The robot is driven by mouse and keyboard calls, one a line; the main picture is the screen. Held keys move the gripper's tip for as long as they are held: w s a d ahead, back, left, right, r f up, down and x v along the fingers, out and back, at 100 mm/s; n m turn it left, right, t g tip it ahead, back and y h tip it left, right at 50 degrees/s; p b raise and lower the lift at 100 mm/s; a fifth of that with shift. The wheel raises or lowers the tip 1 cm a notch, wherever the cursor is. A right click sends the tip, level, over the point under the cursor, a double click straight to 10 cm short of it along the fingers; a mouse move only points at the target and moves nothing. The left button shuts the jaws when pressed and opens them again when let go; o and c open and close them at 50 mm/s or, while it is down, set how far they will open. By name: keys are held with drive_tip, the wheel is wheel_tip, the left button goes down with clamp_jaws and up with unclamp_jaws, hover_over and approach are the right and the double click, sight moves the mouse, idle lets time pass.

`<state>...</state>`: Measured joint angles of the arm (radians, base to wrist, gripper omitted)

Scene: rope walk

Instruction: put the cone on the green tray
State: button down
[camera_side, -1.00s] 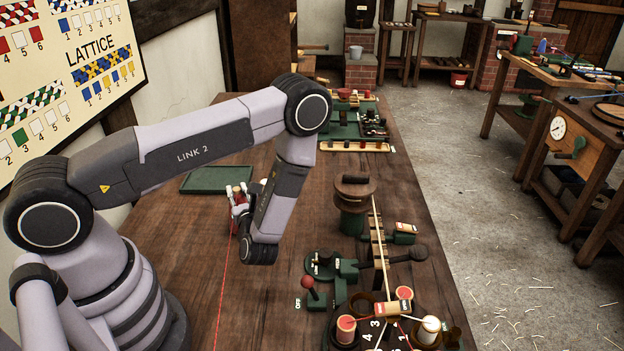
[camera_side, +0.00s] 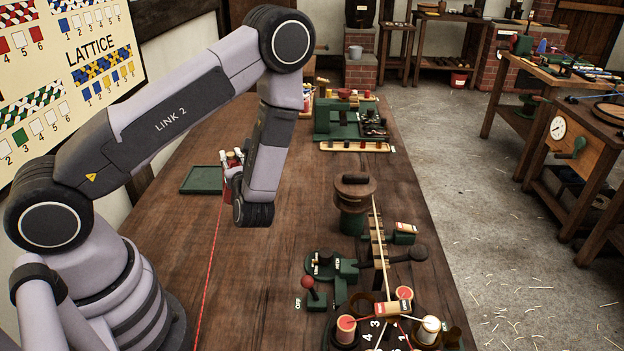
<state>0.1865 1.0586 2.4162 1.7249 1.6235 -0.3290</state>
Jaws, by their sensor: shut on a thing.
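The green tray (camera_side: 200,187) lies flat on the left part of the wooden table, and no object shows on its visible part. My gripper (camera_side: 231,172) is at the tray's right edge in the picture, pointing away from the camera. It is shut on a red cone (camera_side: 234,187), of which only a little red shows between the fingers and my wrist. A red strand (camera_side: 213,262) runs from the gripper down toward the lower left. My wrist hides much of the cone, and I cannot tell exactly how high it is above the table.
A green rope machine (camera_side: 345,265) with spools and a red-knobbed lever (camera_side: 309,284) stands at the front right. A brown-topped post (camera_side: 354,197) stands right of my arm. The table between tray and post is largely clear.

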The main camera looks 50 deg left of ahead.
drive_tip(key=s+a+r+n+g+y, duration=0.1)
drive_tip(key=s+a+r+n+g, duration=0.15)
drive_tip(key=a, duration=0.35)
drive_tip(key=s+a+r+n+g, duration=0.2)
drive_tip(key=a+r+g, duration=0.1)
drive_tip(key=a, duration=0.4)
drive_tip(key=w+a+f, duration=0.9)
drive_tip(key=w+f, duration=0.1)
drive_tip(key=f, duration=0.3)
drive_tip(key=shift+w+a+g, duration=0.15)
drive_tip(key=shift+w+g, duration=0.05)
drive_tip(key=shift+g, duration=0.15)
drive_tip(key=shift+f+m, duration=0.15)
drive_tip(key=shift+m, duration=0.1)
drive_tip(key=c, duration=1)
unclamp_jaws()
drive_tip(key=shift+f, duration=0.1)
